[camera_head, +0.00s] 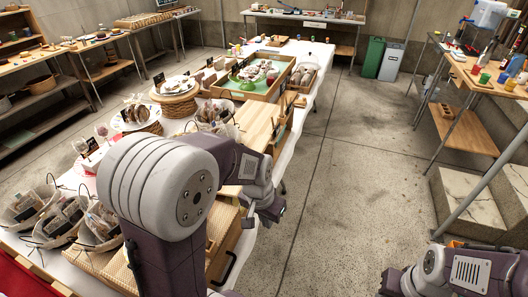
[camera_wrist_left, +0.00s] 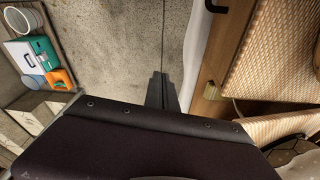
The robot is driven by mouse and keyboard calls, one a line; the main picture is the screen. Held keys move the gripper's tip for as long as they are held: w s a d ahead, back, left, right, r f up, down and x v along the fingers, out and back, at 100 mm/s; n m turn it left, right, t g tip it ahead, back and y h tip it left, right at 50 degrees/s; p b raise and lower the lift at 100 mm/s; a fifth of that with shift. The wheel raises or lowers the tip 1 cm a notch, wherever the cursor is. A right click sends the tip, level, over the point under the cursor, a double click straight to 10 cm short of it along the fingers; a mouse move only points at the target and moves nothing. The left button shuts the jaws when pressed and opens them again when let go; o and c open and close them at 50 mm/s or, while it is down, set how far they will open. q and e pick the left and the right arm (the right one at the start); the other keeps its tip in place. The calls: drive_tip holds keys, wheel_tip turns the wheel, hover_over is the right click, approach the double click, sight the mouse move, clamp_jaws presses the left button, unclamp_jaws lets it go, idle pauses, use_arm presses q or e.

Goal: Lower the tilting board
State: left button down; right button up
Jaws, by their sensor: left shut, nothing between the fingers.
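A plain wooden board (camera_head: 258,120) sits at a slant over the right part of the long table, beyond my left arm. I cannot tell for sure that it is the tilting board, or what props it up. My left gripper (camera_head: 270,208) is at the table's right edge, nearer than that board and apart from it. In the left wrist view its dark fingers (camera_wrist_left: 160,92) are shut and empty over the floor, left of a wood-edged tray (camera_wrist_left: 212,85). My left arm hides part of the table. My right arm shows at the lower right, its gripper out of view.
Woven panels (camera_wrist_left: 272,48) lie by the tray in the left wrist view. Baskets of wrapped goods (camera_head: 62,218) stand at the front left.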

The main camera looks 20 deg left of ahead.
use_arm(q)
drive_tip(key=w+a+r+p, duration=0.3)
drive_tip(key=w+r+p, duration=0.1)
drive_tip(key=r+p, duration=0.2)
drive_tip(key=w+a+r+n+t+p, duration=0.1)
drive_tip(key=w+a+r+p, duration=0.2)
drive_tip(key=w+r+p, duration=0.2)
drive_tip(key=w+a+r+n+p, duration=0.1)
drive_tip(key=w+a+r+p, duration=0.3)
drive_tip(key=r+p, duration=0.3)
wheel_tip(320, 180, up, 3)
drive_tip(key=shift+w+r, duration=0.1)
drive_tip(key=shift+w, duration=0.25)
drive_tip(key=x, duration=0.4)
drive_tip(key=p+x, duration=0.1)
drive_tip(key=x, duration=0.7)
drive_tip(key=shift+s+d+f+p, duration=0.1)
drive_tip(key=shift+d+f+p, duration=0.25)
drive_tip(key=shift+f+p, duration=0.05)
drive_tip(key=shift+d+f, duration=0.1)
drive_tip(key=shift+f, duration=0.5)
